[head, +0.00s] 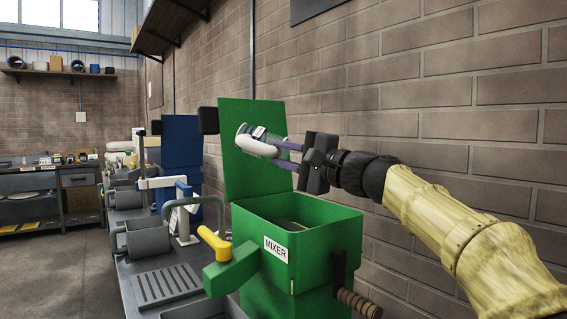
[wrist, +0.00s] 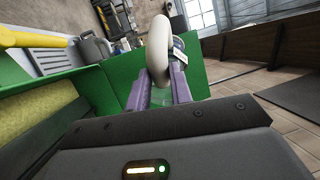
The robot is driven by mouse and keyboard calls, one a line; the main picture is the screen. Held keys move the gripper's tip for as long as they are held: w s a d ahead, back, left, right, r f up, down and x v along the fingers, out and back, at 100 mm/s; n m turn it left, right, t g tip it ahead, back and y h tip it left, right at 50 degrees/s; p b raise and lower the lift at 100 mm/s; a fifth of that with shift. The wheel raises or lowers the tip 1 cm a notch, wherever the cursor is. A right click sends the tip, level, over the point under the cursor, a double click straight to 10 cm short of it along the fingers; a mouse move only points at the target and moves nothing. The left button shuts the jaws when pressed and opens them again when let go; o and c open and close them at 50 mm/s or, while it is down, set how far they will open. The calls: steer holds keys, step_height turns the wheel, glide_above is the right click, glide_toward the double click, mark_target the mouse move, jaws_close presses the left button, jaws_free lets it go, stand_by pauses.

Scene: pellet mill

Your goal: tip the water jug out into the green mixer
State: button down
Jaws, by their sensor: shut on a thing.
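The green mixer (head: 254,236) stands on the bench at centre, with a white MIXER label on its front. Its green lid (head: 246,175) stands raised at the back, and the open top faces up. The water jug (head: 272,137), clear with a pale handle, is held above the mixer, in front of the lid. It looks tilted well over; I cannot tell its water level or see any stream. My gripper (head: 279,148) has purple fingers shut on the jug's handle, which shows between them in the wrist view (wrist: 158,50). The fingers partly hide the jug there.
A yellow-ended handle (head: 214,243) sticks out at the mixer's front left, and a brown grip (head: 358,303) at its lower right. Left along the bench are a grey can (head: 147,237), a drain grate (head: 165,285) and a blue machine (head: 181,150). A brick wall stands close behind.

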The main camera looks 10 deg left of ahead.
steer(key=shift+d+f+m+t+y+b, duration=0.2)
steer(key=shift+m+t+y+b, duration=0.3)
steer(key=shift+b, duration=1.6)
steer(key=shift+d+f+m+t+y+b, duration=0.1)
steer(key=shift+f+m+t+y+b, duration=0.4)
steer(key=shift+b, duration=1.6)
steer(key=shift+d+r+t+y+b, duration=0.1)
steer(key=shift+r+t+y+b, duration=0.3)
steer(key=shift+b, duration=0.95)
steer(key=shift+p, duration=0.35)
